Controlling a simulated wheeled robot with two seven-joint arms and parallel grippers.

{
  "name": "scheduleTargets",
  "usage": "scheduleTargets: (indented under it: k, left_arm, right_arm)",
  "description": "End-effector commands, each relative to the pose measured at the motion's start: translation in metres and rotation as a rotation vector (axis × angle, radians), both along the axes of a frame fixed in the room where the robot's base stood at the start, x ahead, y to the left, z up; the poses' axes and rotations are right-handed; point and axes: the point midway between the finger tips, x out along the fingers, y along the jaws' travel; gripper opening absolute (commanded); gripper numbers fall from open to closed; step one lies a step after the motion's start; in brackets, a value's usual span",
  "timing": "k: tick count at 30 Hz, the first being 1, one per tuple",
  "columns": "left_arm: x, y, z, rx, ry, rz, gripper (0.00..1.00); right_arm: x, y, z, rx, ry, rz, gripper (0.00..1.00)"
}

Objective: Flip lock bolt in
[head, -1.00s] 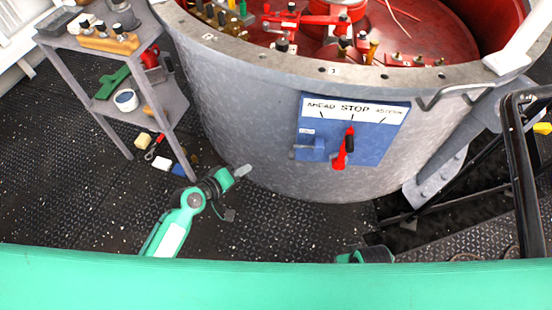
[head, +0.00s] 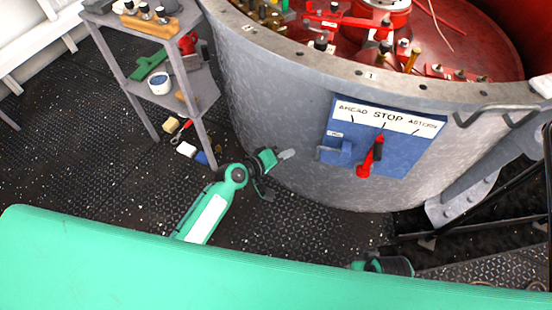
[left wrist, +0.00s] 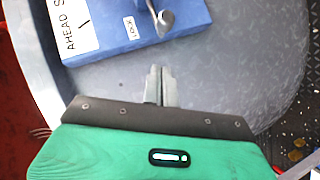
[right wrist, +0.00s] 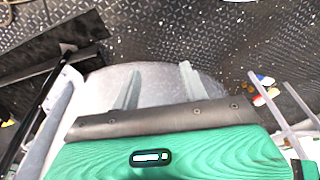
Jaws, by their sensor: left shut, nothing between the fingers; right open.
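The blue panel (head: 400,155) on the grey drum's side carries a small lock bolt (head: 335,153) under a LOCK label, its handle jutting out to the left. In the left wrist view the bolt's grey metal knob (left wrist: 163,18) shows at the top edge, partly cut off. My left gripper (head: 287,155) is shut and empty, left of the bolt and apart from it. Its closed fingers (left wrist: 160,86) point toward the panel in the left wrist view. My right gripper (right wrist: 158,88) is open and empty, with the drum's grey wall behind its fingers.
A red lever (head: 370,158) stands on the panel near STOP, right of the bolt. A grey shelf (head: 205,88) with tools stands at left. A metal handrail (head: 490,118) and black rails flank the drum at right. Dark deck floor lies between shelf and drum.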

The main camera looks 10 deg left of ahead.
Motion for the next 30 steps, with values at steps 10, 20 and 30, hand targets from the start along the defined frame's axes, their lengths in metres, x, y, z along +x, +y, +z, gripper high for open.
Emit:
scheduleTargets:
  k: [10, 20, 30]
  left_arm:
    - [0.02, -0.046, -0.023, -0.001, 0.001, -0.001, 0.0]
    - [0.02, -0.056, -0.029, 0.002, -0.001, 0.0, 0.0]
    - [0.018, -0.077, -0.027, -0.002, 0.003, -0.001, 0.0]
  right_arm:
    - [0.002, 0.0, 0.01, 0.002, -0.016, 0.0, 0.45]
    - [-0.005, -0.001, 0.007, 0.001, -0.001, 0.0, 0.45]
    - [0.001, 0.0, 0.011, 0.002, -0.012, 0.0, 0.45]
